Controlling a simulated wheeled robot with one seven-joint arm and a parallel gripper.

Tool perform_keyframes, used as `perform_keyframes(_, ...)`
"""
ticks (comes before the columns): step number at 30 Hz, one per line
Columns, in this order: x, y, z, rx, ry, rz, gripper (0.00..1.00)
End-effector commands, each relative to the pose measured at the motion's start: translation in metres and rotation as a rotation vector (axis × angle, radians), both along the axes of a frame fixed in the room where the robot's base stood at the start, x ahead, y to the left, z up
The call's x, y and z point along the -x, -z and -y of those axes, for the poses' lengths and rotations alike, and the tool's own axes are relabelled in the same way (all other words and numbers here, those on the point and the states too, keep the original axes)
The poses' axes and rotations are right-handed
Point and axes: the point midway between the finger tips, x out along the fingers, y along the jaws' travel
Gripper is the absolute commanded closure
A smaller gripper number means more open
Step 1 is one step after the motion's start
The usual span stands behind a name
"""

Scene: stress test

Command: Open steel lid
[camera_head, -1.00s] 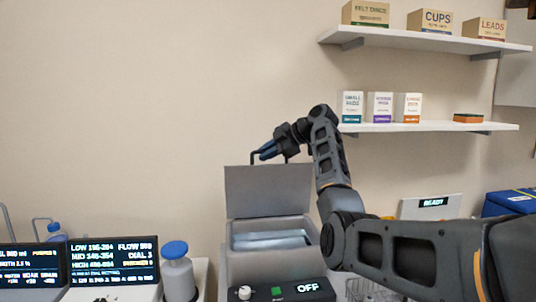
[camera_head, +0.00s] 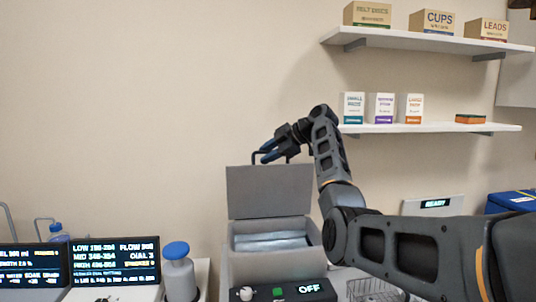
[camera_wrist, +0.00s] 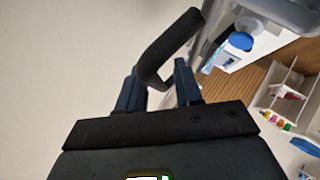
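The steel lid (camera_head: 269,191) stands raised at the back of a grey box-shaped bath (camera_head: 283,262), whose opening shows below it. A black bar handle (camera_head: 255,157) sticks up at the lid's top edge. My gripper (camera_head: 268,152) is at this handle, above the lid. In the wrist view the two dark blue fingers of my gripper (camera_wrist: 158,80) stand apart, with the bent black handle (camera_wrist: 172,45) passing between or just beyond their tips. A gap shows around the bar, so the fingers look open. Exact contact cannot be told.
A control box reading OFF (camera_head: 290,291) sits before the bath. A blue-capped bottle (camera_head: 178,272) and display screens (camera_head: 113,265) stand at left. Shelves with boxes (camera_head: 430,127) are at right, behind my arm. A wire basket (camera_head: 372,290) is at lower right.

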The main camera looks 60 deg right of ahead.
Motion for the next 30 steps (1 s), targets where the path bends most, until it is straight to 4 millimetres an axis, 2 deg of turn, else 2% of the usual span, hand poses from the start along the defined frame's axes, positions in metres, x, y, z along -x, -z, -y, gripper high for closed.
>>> perform_keyframes(5,0.008,-0.005,0.002,0.002,0.002,0.002,0.65)
perform_keyframes(12,0.040,-0.024,0.007,0.002,0.002,0.002,0.65)
perform_keyframes(18,0.060,-0.038,0.009,0.001,0.001,0.002,0.65)
perform_keyframes(30,0.065,-0.043,0.009,0.000,0.000,0.000,0.65)
